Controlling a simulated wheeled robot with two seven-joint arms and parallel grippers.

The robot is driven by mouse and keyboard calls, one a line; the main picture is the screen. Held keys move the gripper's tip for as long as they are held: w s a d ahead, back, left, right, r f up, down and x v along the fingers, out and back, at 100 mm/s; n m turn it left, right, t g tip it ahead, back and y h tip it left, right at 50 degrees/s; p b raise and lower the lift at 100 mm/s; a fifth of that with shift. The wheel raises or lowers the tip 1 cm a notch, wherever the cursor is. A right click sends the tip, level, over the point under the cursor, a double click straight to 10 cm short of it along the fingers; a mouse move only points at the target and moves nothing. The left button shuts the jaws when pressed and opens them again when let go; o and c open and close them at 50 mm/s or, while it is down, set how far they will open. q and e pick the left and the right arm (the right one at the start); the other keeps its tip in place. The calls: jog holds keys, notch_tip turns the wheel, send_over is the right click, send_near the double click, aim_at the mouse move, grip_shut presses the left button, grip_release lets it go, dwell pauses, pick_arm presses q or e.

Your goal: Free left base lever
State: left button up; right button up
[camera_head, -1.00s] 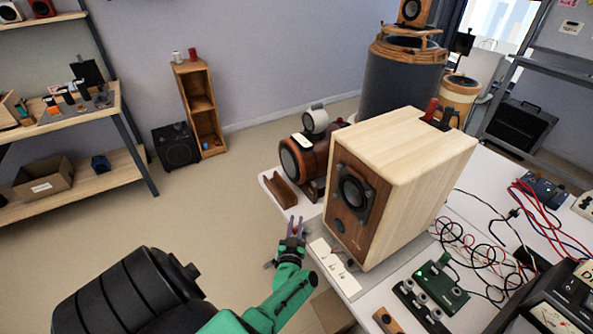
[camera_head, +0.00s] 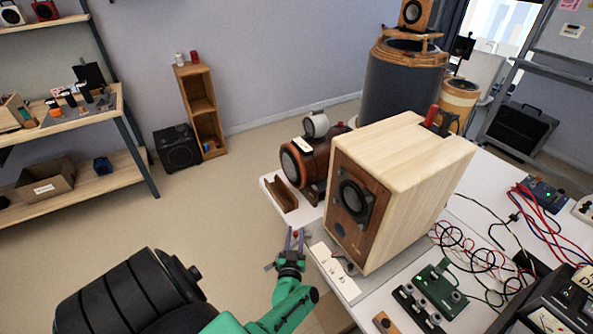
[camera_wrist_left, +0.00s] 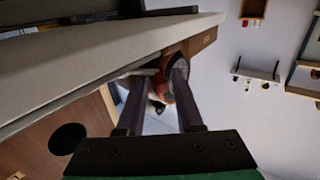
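The wooden speaker (camera_head: 405,165) stands on a grey base plate (camera_head: 392,265) on the white table, its brown front facing left. My left gripper (camera_head: 294,232) is beside the table's left edge, just left of the speaker base. Its two purple fingers are apart. A small red spot shows between or just behind the fingertips; it may be the base lever, but it is too small to tell. The left wrist view shows the open fingers (camera_wrist_left: 158,82) under the table edge, with a red-orange part (camera_wrist_left: 162,86) between or beyond them. My right gripper is out of view.
A labelled white strip (camera_head: 333,268) lies before the speaker. A brown holder (camera_head: 281,194) and a round reddish speaker (camera_head: 310,162) stand behind it. Wires (camera_head: 470,245) and a green circuit board (camera_head: 437,287) lie to the right. The floor left of the table is open.

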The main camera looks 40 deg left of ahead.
pick_arm(q)
jog(key=p+v, duration=0.2)
jog(key=v, duration=0.9)
jog(key=shift+s+d, duration=0.15)
jog(key=shift+s, duration=0.05)
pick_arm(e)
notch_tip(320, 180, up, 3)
pick_arm(q)
jog(key=s+d+f+m+g+h+b, duration=0.1)
jog(key=s+d+f+m+g+h, duration=0.2)
jog(key=f, duration=0.4)
jog(key=s+d+f+m+g+h, duration=0.2)
jog(key=s+d+f+h, duration=0.15)
jog(key=f, duration=0.25)
jog(key=s+d+f+m+g+h+b, duration=0.1)
jog(key=s+d+f+m+g+h, duration=0.15)
jog(key=s+f+h, duration=0.35)
jog(key=s+a+f+m+g+y, duration=0.1)
jog(key=s+a+f+g, duration=0.1)
jog(key=s, duration=0.4)
jog(key=s+a+f+m+g+y, duration=0.1)
jog(key=s+a+f+g, duration=0.1)
jog(key=s+f+g, duration=0.2)
jog(key=shift+s+a+f, duration=0.2)
jog(key=shift+s+f, duration=0.1)
jog(key=shift+s, duration=0.95)
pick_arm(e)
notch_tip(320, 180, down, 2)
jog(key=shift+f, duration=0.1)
